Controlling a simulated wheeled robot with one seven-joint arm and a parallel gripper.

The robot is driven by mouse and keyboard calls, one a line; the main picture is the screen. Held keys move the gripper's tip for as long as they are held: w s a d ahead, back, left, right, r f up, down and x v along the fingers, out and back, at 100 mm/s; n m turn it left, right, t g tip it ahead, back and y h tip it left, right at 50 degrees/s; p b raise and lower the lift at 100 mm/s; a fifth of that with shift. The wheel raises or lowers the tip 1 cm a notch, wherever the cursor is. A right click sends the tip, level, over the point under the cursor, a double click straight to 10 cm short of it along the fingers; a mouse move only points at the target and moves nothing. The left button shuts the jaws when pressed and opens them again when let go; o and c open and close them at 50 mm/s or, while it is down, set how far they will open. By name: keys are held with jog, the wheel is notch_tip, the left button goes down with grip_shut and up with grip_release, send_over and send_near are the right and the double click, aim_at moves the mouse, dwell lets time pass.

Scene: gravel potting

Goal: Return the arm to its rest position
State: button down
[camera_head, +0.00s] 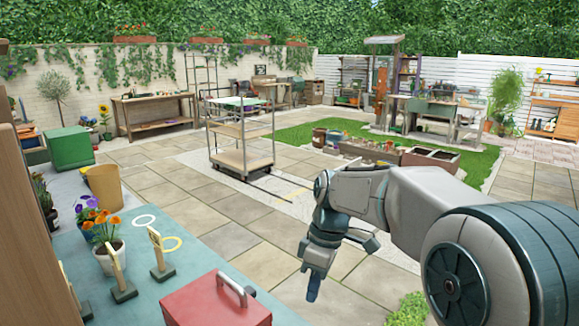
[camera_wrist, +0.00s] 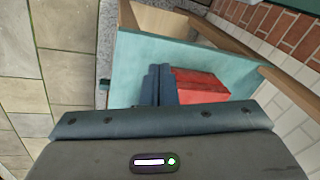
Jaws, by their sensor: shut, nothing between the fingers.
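My arm reaches in from the right in the head view, and my gripper (camera_head: 314,288) hangs down over the paving, right of the table. Its fingers are together with nothing between them. In the wrist view my gripper (camera_wrist: 158,78) shows at the centre, its closed fingers seen against the teal tabletop and beside a red toolbox. They appear apart from both.
A shelf cart (camera_head: 243,160) stands beyond. Paving (camera_head: 245,235) between is clear.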

jog(key=s+d+m+t+h+p, duration=0.1)
jog(key=s+d+m+t, duration=0.1)
jog(key=s+d+m, duration=0.3)
jog(key=s+d+m+t+h+p, duration=0.1)
jog(key=s+d+m+t+p, duration=0.1)
jog(key=s+d+m, duration=0.3)
jog(key=s+m, duration=0.4)
jog(key=s, duration=0.2)
jog(key=shift+f+t, duration=0.15)
jog(key=shift+t, duration=0.25)
jog(key=shift+d, duration=0.15)
